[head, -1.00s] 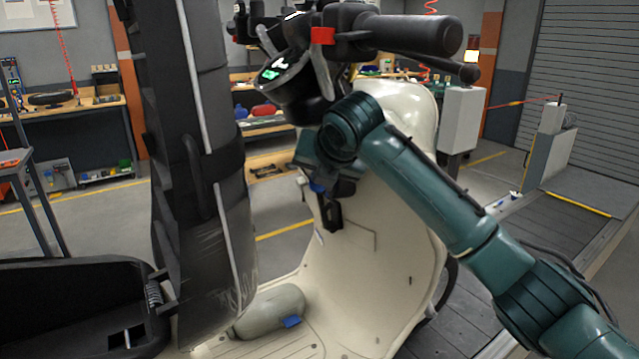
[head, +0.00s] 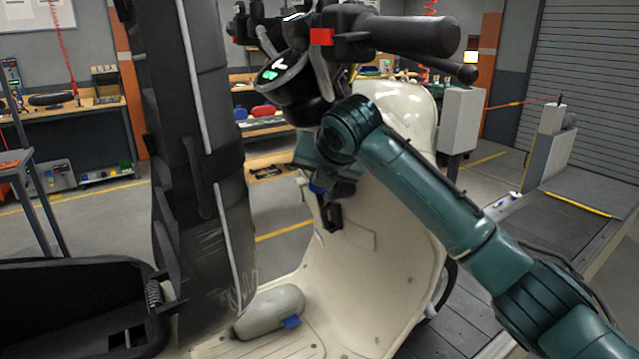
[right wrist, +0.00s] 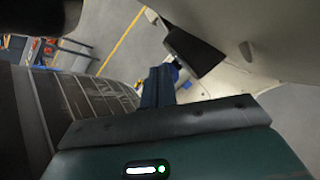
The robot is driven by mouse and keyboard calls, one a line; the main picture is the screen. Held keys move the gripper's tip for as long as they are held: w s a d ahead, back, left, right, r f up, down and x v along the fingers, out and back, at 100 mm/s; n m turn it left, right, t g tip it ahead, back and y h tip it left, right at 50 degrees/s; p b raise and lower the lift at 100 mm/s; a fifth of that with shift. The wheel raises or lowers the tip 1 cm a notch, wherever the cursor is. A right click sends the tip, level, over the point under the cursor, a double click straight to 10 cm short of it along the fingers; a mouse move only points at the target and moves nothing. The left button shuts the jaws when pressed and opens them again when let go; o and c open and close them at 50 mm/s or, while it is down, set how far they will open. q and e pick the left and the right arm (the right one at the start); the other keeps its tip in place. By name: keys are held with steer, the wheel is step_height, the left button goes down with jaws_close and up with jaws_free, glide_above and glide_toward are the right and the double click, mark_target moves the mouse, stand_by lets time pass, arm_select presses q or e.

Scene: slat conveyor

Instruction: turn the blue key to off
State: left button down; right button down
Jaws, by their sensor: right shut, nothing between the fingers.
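A cream scooter (head: 390,215) stands in front of me. My right arm crosses in front of its leg shield. My right gripper (head: 320,186) is at the inner face of the shield, below the handlebar. In the right wrist view its dark fingers (right wrist: 158,87) are shut with nothing between them. A small blue patch shows at the fingertips in the head view, but I cannot tell key from finger there. The key's position is hidden from me. My left gripper is not in view.
A black hook (head: 331,214) sits on the shield just below my right gripper. The handlebar (head: 410,35) is above my arm. The raised black seat (head: 200,180) stands close on the left. A grey rounded container (head: 268,310) with a blue tab lies on the footboard.

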steer(key=shift+s+f, duration=0.15)
steer(key=shift+f, duration=0.45)
steer(key=w+r+v, duration=0.1)
steer(key=v, duration=0.8)
stand_by(0.3)
